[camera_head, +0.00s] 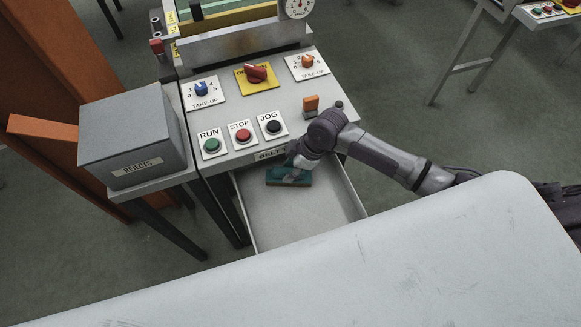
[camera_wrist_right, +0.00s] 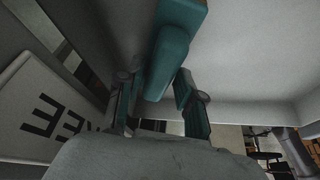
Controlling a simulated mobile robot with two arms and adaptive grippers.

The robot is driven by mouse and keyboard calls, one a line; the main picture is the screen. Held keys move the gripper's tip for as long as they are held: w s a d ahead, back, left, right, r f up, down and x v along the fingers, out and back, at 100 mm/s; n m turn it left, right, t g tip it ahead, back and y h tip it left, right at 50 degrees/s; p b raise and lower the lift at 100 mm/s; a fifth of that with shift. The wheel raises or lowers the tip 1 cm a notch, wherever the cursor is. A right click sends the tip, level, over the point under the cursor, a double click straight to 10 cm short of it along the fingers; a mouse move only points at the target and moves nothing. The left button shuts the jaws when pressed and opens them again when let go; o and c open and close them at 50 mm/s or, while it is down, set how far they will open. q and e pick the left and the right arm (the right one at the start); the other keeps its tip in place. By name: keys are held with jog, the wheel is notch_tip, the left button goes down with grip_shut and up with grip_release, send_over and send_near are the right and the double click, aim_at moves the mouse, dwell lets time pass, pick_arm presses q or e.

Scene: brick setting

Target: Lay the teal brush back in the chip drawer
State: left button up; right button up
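The teal brush (camera_head: 289,181) lies in the open chip drawer (camera_head: 300,222), near the drawer's inner end below the control panel. My right gripper (camera_head: 292,172) reaches down into the drawer over the brush and hides part of it. In the right wrist view, the brush (camera_wrist_right: 172,50) has its rounded handle end between the two fingers of my right gripper (camera_wrist_right: 158,92). The fingers stand apart, with narrow gaps beside the handle, so the gripper looks open around it. My left gripper is not in view.
A control panel (camera_head: 240,165) with RUN, STOP and JOG buttons overhangs the drawer's inner end. A grey REJECTS box (camera_head: 135,140) stands at the left. A large pale surface (camera_head: 400,265) fills the foreground. The drawer's front half is empty.

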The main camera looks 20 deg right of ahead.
jog(key=v, duration=1.2)
jog(key=shift+r, duration=0.15)
dwell(0.3)
